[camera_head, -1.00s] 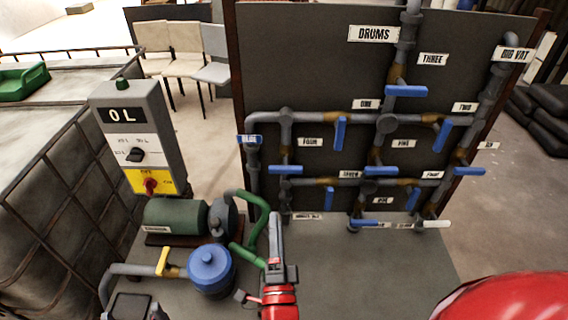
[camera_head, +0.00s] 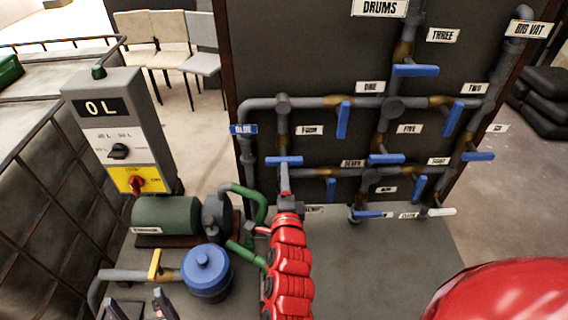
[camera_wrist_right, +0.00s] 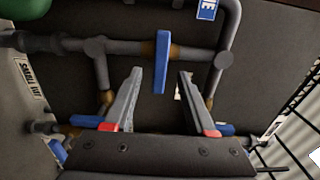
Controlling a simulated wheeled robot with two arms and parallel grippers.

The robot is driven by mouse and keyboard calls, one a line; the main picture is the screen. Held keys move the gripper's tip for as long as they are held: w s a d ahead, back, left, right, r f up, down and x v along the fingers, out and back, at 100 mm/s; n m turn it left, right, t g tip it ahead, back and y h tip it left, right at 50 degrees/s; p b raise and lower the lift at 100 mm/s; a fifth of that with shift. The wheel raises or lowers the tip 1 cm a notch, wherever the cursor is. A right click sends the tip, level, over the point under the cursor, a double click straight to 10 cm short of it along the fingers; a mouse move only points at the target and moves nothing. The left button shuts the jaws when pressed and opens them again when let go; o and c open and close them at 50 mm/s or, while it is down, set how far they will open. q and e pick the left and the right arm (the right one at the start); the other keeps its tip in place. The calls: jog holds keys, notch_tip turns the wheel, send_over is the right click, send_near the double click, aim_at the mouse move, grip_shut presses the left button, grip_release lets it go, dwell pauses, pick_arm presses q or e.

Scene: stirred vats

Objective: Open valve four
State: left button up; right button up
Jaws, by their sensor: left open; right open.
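Valve four's blue handle (camera_head: 284,161) sits crosswise on its upright pipe, beside the label FOUR (camera_head: 310,130) on the dark panel. My right gripper (camera_head: 285,180) is open just below and in front of that handle. In the right wrist view the blue handle (camera_wrist_right: 162,62) crosses its pipe and shows between the two open fingertips (camera_wrist_right: 160,74). It seems clear of both fingers; I cannot tell whether either touches it. My left gripper (camera_head: 140,307) is open and empty at the lower left, partly cut off by the frame's edge.
Valve one's handle (camera_head: 343,119) and valve seven's handle (camera_head: 331,189) are close on the right. The control box (camera_head: 118,135) reads 0 L. The green pump (camera_head: 166,214), blue canister (camera_head: 206,268) and green pipe (camera_head: 246,255) stand left of my right arm.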

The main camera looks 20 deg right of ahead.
aim_at(284, 156)
jog(key=shift+p+x, duration=0.8)
jog(key=shift+x, duration=2.45)
jog(key=shift+d, duration=0.1)
grip_shut()
